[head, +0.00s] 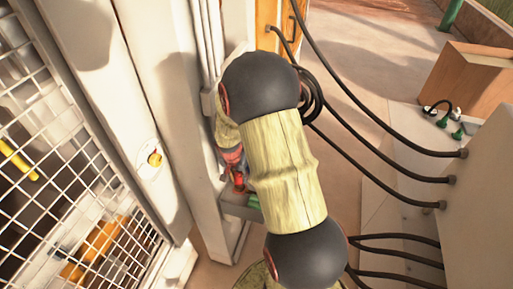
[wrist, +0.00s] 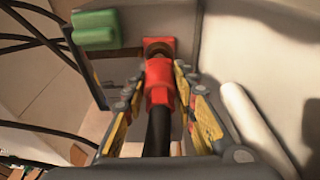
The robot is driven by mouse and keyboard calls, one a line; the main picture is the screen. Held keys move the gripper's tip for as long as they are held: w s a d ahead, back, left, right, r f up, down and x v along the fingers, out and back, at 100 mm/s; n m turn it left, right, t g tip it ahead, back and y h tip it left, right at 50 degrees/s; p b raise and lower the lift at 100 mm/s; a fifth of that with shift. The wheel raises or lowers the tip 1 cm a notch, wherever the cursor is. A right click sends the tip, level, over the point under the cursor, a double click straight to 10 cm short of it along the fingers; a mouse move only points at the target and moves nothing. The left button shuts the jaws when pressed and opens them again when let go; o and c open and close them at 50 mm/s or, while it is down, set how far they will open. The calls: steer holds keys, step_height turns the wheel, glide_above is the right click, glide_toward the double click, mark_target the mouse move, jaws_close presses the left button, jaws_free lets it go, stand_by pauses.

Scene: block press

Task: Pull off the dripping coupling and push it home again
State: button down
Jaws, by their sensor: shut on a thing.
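A red coupling (wrist: 160,82) with a black hose (wrist: 158,132) running back from it is in the middle of the wrist view. My gripper (wrist: 161,76) is shut on it, one yellow-and-black finger pad on each side. Just past the coupling is a red fitting (wrist: 158,45) with a dark brown ring, on a grey panel. The coupling's front end lies close against that ring; I cannot tell how far it is seated. No drip can be made out. In the head view my arm hides most of the gripper; some red (head: 239,181) shows beside the arm.
A green fitting (wrist: 95,30) sits left of the red one; it shows by the grey ledge (head: 240,208) in the head view. Wire mesh (head: 60,150) and a pale post stand left. Black hoses (head: 390,170) cross on the right to a pale cabinet (head: 480,215).

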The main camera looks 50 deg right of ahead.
steer(key=shift+d+p+v, duration=0.25)
steer(key=shift+p+v, duration=0.35)
steer(key=shift+v, duration=0.5)
steer(key=shift+w+f, duration=0.1)
steer(key=shift+a+b+x, duration=0.15)
steer(key=shift+b+x, duration=0.7)
steer(key=shift+b, duration=0.15)
steer(key=shift+a+b+x, duration=0.2)
steer(key=shift+b+x, duration=0.65)
steer(key=shift+b, duration=0.1)
steer(key=shift+b, duration=0.6)
stand_by(0.6)
steer(key=shift+f+b, duration=0.6)
steer(key=shift+f, duration=0.1)
stand_by(0.5)
steer(key=c, duration=1.3)
jaws_free()
steer(key=shift+c, duration=0.2)
steer(key=shift+s, duration=0.2)
steer(key=v, duration=1.2)
